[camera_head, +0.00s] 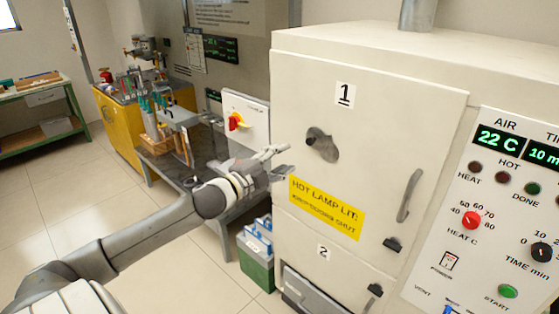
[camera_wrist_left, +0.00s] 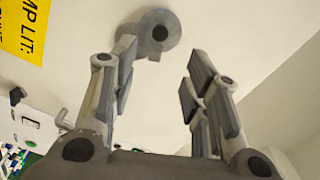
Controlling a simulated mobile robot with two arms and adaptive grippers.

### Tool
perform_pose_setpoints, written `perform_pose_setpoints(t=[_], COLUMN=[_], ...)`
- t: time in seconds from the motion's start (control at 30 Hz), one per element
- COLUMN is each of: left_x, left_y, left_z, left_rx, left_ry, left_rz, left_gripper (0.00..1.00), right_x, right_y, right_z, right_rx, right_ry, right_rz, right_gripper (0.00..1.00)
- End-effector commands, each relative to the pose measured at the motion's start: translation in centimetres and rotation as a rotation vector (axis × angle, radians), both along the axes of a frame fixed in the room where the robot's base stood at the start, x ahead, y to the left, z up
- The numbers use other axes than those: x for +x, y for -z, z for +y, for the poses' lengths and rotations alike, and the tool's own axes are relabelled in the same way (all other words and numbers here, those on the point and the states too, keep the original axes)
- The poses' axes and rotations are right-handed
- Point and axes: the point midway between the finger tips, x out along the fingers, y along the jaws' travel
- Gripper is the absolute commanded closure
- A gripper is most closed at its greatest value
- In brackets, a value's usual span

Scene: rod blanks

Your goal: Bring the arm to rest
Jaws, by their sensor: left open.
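My left arm reaches in from the lower left in the head view. My left gripper (camera_head: 276,163) is open and empty in front of the cream oven cabinet (camera_head: 400,80), just left of the yellow warning label (camera_head: 326,207). In the left wrist view the two fingers (camera_wrist_left: 158,90) stand apart with nothing between them. Beyond them is a round grey fitting (camera_wrist_left: 158,34) on a pale surface. The upper door, marked 1, looks shut, with a grey knob (camera_head: 321,145) and a handle (camera_head: 410,195). My right gripper is not in view.
A control panel (camera_head: 500,220) with lamps and dials is at the right; its air display reads 22 C. A workbench (camera_head: 225,187) with tools stands behind the arm, and a green bin (camera_head: 257,262) is on the floor. Open floor (camera_head: 60,200) lies at the left.

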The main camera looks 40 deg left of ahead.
Motion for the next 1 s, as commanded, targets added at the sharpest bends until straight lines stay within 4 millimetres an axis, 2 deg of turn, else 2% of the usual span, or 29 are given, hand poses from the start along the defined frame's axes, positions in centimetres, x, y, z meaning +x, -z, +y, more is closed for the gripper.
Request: perform_pose_setpoints(t=[0.43, 0.5, 0.57, 0.67, 0.83, 1.0], left_x=[0.0, 0.0, 0.1, -0.1, -2.0, -6.2], left_y=[0.1, 0.7, 2.1, 6.7, 18.7, 31.1], left_z=[0.0, 0.3, 0.9, 2.8, 6.1, 7.1], left_rx=[-0.001, -0.008, -0.027, -0.084, -0.224, -0.354], left_ry=[-0.001, -0.007, -0.025, -0.080, -0.215, -0.340], left_rz=[0.001, 0.010, 0.029, 0.091, 0.253, 0.425], left_gripper=[0.57, 0.57, 0.57, 0.57, 0.57, 0.57], right_x=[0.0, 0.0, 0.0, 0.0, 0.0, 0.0], right_y=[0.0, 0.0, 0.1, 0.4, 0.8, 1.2], right_z=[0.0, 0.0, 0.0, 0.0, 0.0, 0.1], right_rx=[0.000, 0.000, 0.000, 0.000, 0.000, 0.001], right_ry=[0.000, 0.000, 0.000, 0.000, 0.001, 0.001], right_rz=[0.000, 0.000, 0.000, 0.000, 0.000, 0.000], right_gripper=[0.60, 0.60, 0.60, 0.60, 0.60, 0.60])
